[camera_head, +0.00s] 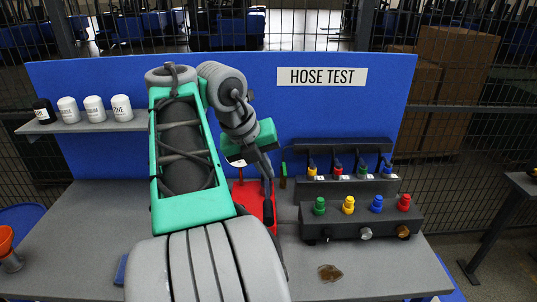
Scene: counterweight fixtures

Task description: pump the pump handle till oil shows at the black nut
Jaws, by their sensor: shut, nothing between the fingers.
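A red pump body (249,198) stands on the bench behind my arm, and my arm hides much of it. My gripper (268,186) is a dark shape pointing down at the pump's right side. It looks shut, with nothing seen between the fingers. I cannot make out the pump handle apart from the gripper, nor whether they touch. A dark block (350,219) to the right carries green, yellow, blue and red fittings on top. I cannot pick out the black nut, or any oil at it.
A brown patch (330,273) lies on the grey bench (385,278). Coloured hose ends hang on a dark rack (345,146) behind the block. White bottles stand on a shelf (85,126) at left. A blue panel (345,106) closes the back. An orange funnel (6,240) is at far left.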

